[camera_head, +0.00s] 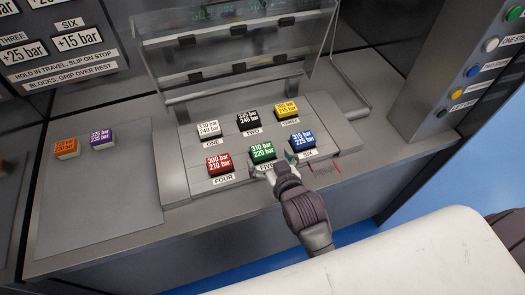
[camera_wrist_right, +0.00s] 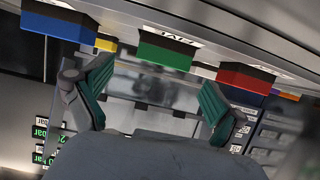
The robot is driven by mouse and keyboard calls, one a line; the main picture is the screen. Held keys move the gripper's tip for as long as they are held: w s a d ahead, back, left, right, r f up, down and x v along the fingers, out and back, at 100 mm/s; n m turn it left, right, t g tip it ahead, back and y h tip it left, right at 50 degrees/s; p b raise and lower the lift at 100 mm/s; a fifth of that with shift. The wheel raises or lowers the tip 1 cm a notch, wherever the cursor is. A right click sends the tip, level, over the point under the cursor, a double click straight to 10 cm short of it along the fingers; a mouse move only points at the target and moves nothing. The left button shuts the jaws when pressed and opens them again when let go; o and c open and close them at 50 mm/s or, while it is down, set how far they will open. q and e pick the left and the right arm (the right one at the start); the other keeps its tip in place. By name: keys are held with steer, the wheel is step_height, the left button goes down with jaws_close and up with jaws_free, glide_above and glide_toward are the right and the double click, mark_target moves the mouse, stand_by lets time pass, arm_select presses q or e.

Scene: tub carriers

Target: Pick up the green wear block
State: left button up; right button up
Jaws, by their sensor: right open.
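In the right wrist view the green block (camera_wrist_right: 164,55) shows upside down between and beyond the two fingertips. My right gripper (camera_head: 278,167) is open just in front of the green block, at its lower right. In the wrist view the right gripper's (camera_wrist_right: 155,92) green-padded fingers are spread, with nothing between them. My left gripper is not in view.
The red block (camera_head: 218,164) at FOUR and the blue block (camera_head: 303,140) at SIX flank the green one closely. White (camera_head: 208,130), black (camera_head: 247,121) and yellow (camera_head: 285,110) blocks stand behind. A raised clear guard (camera_head: 235,45) stands at the back. Orange (camera_head: 67,148) and purple (camera_head: 102,139) blocks lie left.

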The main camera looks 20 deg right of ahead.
mark_target(263, 150)
steer(key=p+x, duration=0.1)
steer(key=x, duration=0.5)
steer(key=shift+a+r, duration=0.1)
steer(key=shift+s, duration=0.15)
steer(key=shift+c, duration=0.9)
steer(key=c, duration=1.1)
